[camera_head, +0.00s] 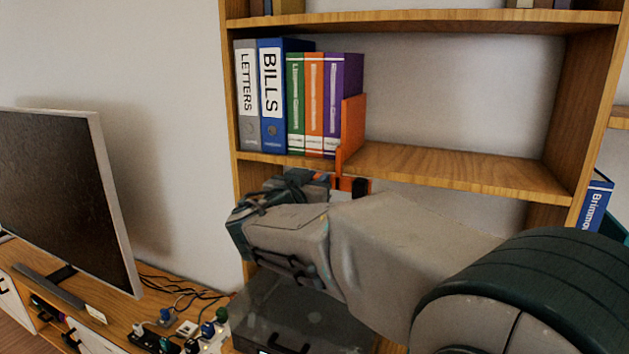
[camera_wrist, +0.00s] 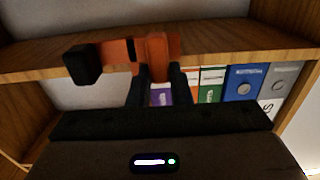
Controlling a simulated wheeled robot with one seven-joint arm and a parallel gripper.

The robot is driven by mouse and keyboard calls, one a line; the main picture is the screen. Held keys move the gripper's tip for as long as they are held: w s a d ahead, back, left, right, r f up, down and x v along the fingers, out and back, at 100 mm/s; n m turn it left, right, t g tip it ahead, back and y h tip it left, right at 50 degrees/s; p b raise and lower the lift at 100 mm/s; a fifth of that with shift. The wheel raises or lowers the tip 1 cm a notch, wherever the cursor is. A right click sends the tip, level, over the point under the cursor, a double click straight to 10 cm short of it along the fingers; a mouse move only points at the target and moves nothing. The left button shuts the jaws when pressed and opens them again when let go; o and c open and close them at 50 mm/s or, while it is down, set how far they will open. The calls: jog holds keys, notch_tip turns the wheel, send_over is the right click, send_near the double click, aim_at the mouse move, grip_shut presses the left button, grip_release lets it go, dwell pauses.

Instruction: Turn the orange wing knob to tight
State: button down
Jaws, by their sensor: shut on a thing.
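An orange piece that I take for the wing knob (camera_wrist: 156,47) stands between my two dark fingers in the wrist view. My gripper (camera_wrist: 159,73) is shut on it, just by the shelf edge. An orange bar (camera_wrist: 112,52) with a black block (camera_wrist: 82,64) at its end runs to the left of it. In the head view an orange upright plate (camera_head: 353,127) stands beside the purple binder, with orange and black parts (camera_head: 345,184) below the shelf board. My arm and gripper hide most of the knob there. No tight or loose marking is legible.
The wooden shelf (camera_head: 450,170) holds several binders (camera_head: 272,95) left of the orange plate; its right part is bare. A dark see-through box (camera_head: 290,312) lies below my arm. A screen (camera_head: 60,180) and cables stand on the low cabinet at left.

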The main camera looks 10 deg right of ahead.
jog(key=shift+f+n+b, duration=0.25)
jog(key=shift+n+b, duration=0.15)
jog(key=shift+b, duration=0.8)
jog(key=n+b, duration=0.4)
jog(key=n, duration=0.1)
jog(key=a+f+n+b, duration=0.1)
jog(key=n+b, duration=0.3)
jog(key=n, duration=0.2)
jog(key=w+n+b, duration=0.1)
jog(key=n+b, duration=0.2)
jog(key=n, duration=0.3)
jog(key=shift+a+f+b, duration=0.2)
jog(key=shift+a+b, duration=0.05)
jog(key=shift+b, duration=0.15)
jog(key=c, duration=1.3)
grip_release()
jog(key=b+v, duration=0.1)
jog(key=v, duration=1.3)
